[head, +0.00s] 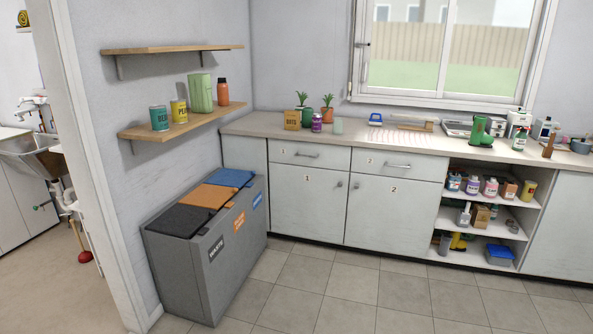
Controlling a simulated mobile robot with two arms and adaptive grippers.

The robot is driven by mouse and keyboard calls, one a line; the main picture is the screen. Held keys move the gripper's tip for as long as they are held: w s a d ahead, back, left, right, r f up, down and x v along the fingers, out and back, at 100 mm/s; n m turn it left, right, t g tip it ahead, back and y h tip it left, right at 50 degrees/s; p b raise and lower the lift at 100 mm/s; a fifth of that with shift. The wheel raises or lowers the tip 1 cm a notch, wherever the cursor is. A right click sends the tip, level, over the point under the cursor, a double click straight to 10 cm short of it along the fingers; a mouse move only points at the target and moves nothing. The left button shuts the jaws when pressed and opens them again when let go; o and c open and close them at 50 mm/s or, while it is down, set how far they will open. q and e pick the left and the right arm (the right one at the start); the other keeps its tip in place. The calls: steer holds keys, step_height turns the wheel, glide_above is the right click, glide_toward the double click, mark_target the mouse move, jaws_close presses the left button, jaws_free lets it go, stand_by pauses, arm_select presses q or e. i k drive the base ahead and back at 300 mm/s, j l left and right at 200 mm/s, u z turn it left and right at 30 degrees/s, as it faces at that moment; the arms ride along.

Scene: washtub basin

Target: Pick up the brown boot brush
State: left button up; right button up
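I cannot make out a brown boot brush for certain. A long, light-brown object (410,124) lies on the counter below the window, too small to identify. A dark brown upright object (549,146) stands farther right on the counter. Through the doorway at the left, a metal washtub basin (22,146) is partly cut off by the frame edge, and something brown (50,160) shows at its right side, unclear in shape. Neither of my grippers is in view.
Grey waste bins (205,255) stand against the left wall beside the doorway frame (95,170). Shelves (172,128) hold cans. A red plunger (84,256) stands on the floor beyond the doorway. The tiled floor (350,290) before the cabinets is clear.

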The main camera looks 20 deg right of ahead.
mark_target(547, 151)
steer(key=i+l+z, duration=0.3)
steer(key=i+z, duration=0.2)
steer(key=i+l+z, duration=0.15)
steer(key=i+z, duration=0.8)
steer(key=i+j+z, duration=0.25)
steer(key=z, duration=0.25)
steer(key=i+l+z, duration=0.1)
steer(key=i+l, duration=0.45)
steer(key=i, duration=0.3)
steer(key=i+l+z, duration=0.15)
steer(key=i, duration=0.3)
steer(key=i+j, duration=0.2)
steer(key=i, duration=0.15)
steer(key=i+j+u, duration=0.1)
steer(key=i, duration=0.3)
steer(key=i+j, duration=0.25)
steer(key=i+u, duration=0.05)
steer(key=i, duration=0.05)
